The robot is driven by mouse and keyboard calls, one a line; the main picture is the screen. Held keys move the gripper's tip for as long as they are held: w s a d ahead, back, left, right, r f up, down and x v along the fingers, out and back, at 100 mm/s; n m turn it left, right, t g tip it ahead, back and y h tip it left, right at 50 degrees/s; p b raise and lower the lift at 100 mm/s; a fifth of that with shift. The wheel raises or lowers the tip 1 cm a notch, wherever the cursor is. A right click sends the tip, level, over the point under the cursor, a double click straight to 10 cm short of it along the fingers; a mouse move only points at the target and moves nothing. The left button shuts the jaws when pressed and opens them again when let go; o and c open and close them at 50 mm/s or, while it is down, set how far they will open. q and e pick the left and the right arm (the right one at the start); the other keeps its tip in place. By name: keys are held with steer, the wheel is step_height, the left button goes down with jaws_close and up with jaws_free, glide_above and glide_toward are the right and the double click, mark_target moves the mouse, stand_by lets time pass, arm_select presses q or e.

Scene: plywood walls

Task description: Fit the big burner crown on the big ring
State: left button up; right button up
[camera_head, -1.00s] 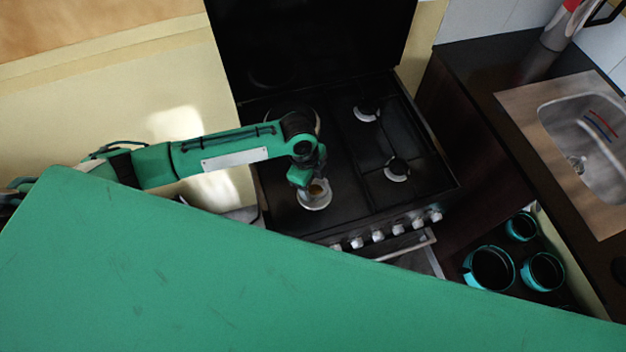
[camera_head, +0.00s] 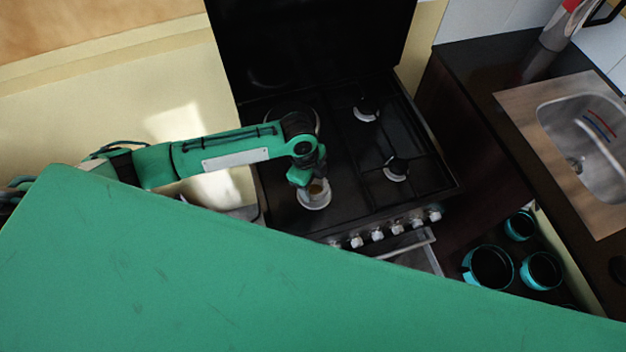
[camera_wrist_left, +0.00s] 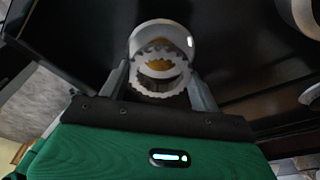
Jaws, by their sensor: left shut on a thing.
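My left gripper (camera_head: 312,184) is over the front left burner of the black stove. In the left wrist view its fingers (camera_wrist_left: 160,88) are shut on a grey toothed burner crown (camera_wrist_left: 149,82). A pale ring (camera_head: 315,206) lies on the stove under the crown; it also shows just beyond the crown in the left wrist view (camera_wrist_left: 164,27). A brass-coloured part shows through the crown's opening. The crown overlaps the ring in view, and I cannot tell whether they touch. My right gripper is not in view.
Two other burners, back right (camera_head: 366,114) and front right (camera_head: 396,171), have pale rings. A back left ring (camera_head: 318,122) is partly hidden by my arm. Knobs (camera_head: 378,236) line the stove front. A sink (camera_head: 590,125) and teal-rimmed round containers (camera_head: 490,268) are at right.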

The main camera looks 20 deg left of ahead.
mark_target(314, 192)
arm_select(q)
steer(key=shift+p, duration=0.35)
steer(key=shift+f+b, duration=0.55)
steer(key=shift+f, duration=0.95)
steer(key=o, duration=1.1)
steer(key=r+b, duration=0.1)
steer(key=r, duration=0.3)
steer(key=a+r+b, duration=0.1)
steer(key=r, duration=0.4)
steer(key=a+r+b, duration=0.1)
steer(key=r, duration=0.3)
steer(key=shift+w+a+r, duration=0.2)
steer(key=shift+a+r, duration=0.05)
